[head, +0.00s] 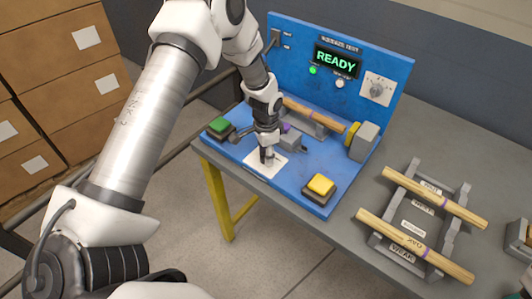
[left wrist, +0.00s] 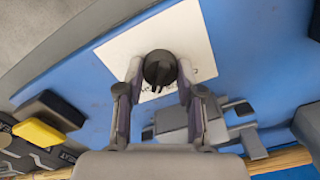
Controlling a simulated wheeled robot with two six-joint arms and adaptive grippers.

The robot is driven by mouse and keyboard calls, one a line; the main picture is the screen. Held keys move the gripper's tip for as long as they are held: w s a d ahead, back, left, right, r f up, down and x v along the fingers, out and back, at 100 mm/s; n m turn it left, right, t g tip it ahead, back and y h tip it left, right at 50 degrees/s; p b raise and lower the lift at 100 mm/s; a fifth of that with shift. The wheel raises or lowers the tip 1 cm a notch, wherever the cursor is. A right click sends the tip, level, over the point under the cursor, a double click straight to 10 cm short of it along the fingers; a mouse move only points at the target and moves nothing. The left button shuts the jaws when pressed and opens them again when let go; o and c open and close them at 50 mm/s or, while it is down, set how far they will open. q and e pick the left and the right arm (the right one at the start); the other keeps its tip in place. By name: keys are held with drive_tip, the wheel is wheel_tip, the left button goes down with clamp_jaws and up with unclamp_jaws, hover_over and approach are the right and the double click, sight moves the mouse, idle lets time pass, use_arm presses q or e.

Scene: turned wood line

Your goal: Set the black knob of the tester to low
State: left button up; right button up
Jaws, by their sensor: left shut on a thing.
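The blue tester (head: 290,48) stands on the grey bench, its screen reading READY. Its black knob (left wrist: 160,66) sits on a white plate (head: 257,166) on the base; the plate also shows in the left wrist view (left wrist: 200,45). My left gripper (head: 267,156) reaches down over this plate and hides most of the knob in the head view. In the left wrist view its fingers (left wrist: 160,74) are shut on the knob, one on each side. The knob has a raised ridge on top. The plate's marks are mostly hidden or too small to read. My right gripper is not in view.
A green button (head: 218,125) and a yellow button (head: 320,185) flank the plate. A wooden rod (head: 310,112) lies across the tester behind my gripper. A grey dial (head: 377,89) is on the upright panel. Two rods rest on a grey rack (head: 418,213) at the right.

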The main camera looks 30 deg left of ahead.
use_arm(q)
drive_tip(key=n+p, duration=0.1)
drive_tip(key=n, duration=0.3)
drive_tip(key=shift+n+p, duration=0.8)
drive_tip(key=shift+n, duration=1.2)
drive_tip(key=o, duration=1.1)
drive_tip(key=shift+o, duration=0.2)
wheel_tip(320, 180, up, 12)
